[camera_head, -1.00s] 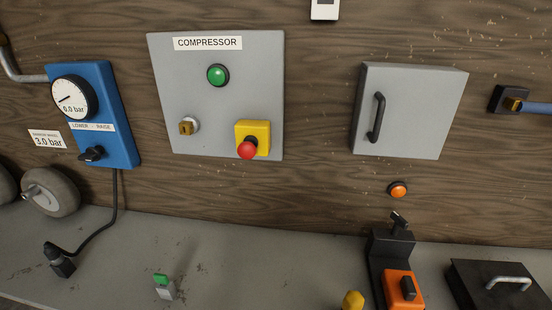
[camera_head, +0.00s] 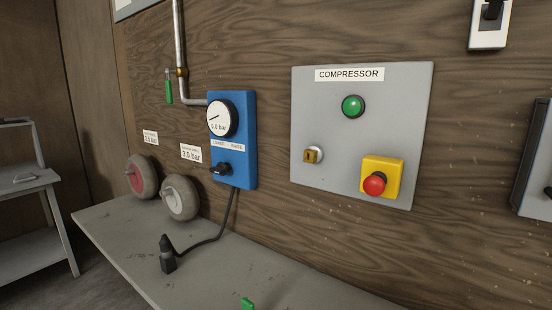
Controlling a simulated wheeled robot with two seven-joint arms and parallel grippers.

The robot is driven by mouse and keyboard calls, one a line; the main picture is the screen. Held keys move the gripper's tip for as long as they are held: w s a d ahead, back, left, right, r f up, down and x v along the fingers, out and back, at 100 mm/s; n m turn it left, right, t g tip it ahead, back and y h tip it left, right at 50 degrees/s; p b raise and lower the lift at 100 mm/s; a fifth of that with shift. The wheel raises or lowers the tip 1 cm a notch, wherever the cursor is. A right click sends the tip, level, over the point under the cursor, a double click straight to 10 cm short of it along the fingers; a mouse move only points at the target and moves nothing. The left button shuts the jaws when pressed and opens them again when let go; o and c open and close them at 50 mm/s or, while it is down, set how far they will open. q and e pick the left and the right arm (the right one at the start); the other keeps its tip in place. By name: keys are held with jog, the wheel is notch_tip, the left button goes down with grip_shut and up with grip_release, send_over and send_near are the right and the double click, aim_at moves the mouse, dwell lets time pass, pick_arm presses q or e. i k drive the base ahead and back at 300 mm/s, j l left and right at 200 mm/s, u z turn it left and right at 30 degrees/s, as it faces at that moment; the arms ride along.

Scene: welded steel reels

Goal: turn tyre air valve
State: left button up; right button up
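A blue air regulator box (camera_head: 243,135) is fixed to the wooden wall left of centre. Its round gauge (camera_head: 221,119) reads 0.0 bar, and a black knob (camera_head: 221,169) sits below a LOWER / RAISE label. A metal air pipe (camera_head: 180,50) comes down to the box, with a green-handled lever (camera_head: 169,87) beside it, the handle hanging down. A black hose (camera_head: 232,212) runs from the box to a black connector (camera_head: 167,256) on the bench. Two small tyred wheels, one with a red hub (camera_head: 142,177) and one with a pale hub (camera_head: 180,198), lean at the wall. Neither gripper shows.
A grey COMPRESSOR panel (camera_head: 304,90) has a green button (camera_head: 353,106), a brass key switch (camera_head: 312,155) and a red stop button (camera_head: 374,184). A grey bench (camera_head: 125,236) runs below. A grey shelf stand (camera_head: 30,219) is at far left.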

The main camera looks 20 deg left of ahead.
aim_at(168, 86)
jog(key=u, duration=1.5)
jog(key=i+j+z, duration=0.5)
jog(key=j, duration=0.15)
jog(key=i+j+z, duration=0.15)
jog(key=j+z, duration=0.15)
jog(key=i+j+z, duration=0.1)
jog(key=j+z, duration=0.15)
jog(key=j, duration=0.2)
jog(key=i+j+z, duration=0.1)
jog(key=j+z, duration=0.15)
jog(key=j, duration=0.2)
jog(key=j+z, duration=0.25)
jog(key=j, duration=0.2)
jog(key=i+j, duration=0.05)
